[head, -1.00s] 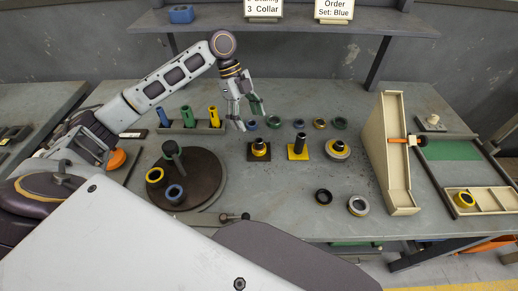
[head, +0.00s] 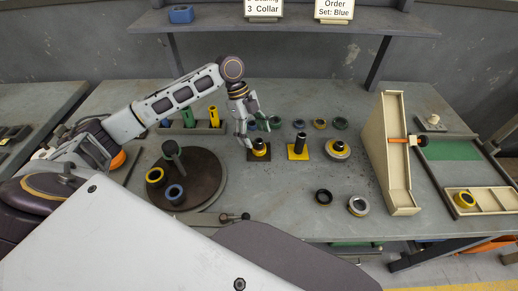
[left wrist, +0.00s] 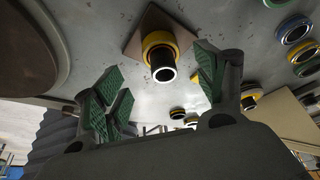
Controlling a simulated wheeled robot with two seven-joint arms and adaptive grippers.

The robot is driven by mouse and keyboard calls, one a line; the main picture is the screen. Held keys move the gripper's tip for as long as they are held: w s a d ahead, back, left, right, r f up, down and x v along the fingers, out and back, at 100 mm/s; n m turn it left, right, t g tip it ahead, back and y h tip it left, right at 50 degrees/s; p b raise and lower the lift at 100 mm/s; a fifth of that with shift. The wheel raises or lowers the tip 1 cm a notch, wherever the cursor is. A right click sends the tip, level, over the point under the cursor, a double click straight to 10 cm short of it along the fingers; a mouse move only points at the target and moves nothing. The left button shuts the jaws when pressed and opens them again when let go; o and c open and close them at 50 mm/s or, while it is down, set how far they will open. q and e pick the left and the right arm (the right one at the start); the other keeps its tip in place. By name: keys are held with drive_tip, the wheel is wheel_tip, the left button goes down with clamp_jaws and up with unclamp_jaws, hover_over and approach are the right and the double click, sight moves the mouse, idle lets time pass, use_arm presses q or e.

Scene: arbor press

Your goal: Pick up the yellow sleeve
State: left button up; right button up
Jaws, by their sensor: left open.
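A short yellow ring part (head: 260,153) sits around a dark post on a brown square plate (head: 252,158). In the left wrist view the yellow ring (left wrist: 152,42) surrounds the post, which has a bright metal rim. A tall yellow tube (head: 214,115) stands in a rack at the left; I cannot tell which of these is the yellow sleeve. My left gripper (head: 248,138) is open and empty, pointing down just above and beside the plate. In the left wrist view its green-padded fingers (left wrist: 165,88) are spread to either side of the post.
A yellow square plate with a black post (head: 298,148) stands close on the right. Several rings lie behind and in front. A dark round turntable (head: 210,190) is on the left. A beige upright panel (head: 378,150) stands farther right.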

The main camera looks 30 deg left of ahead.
sight(258, 144)
use_arm(q)
drive_tip(key=shift+d+f, duration=0.2)
drive_tip(key=shift+f, duration=0.45)
drive_tip(key=x, duration=0.3)
drive_tip(key=shift+w+f, duration=0.15)
drive_tip(key=shift+f, duration=0.25)
use_arm(e)
drive_tip(key=shift+w, duration=0.35)
use_arm(q)
drive_tip(key=c, duration=1.4)
drive_tip(key=shift+o, duration=0.2)
use_arm(e)
drive_tip(key=shift+s, duration=0.55)
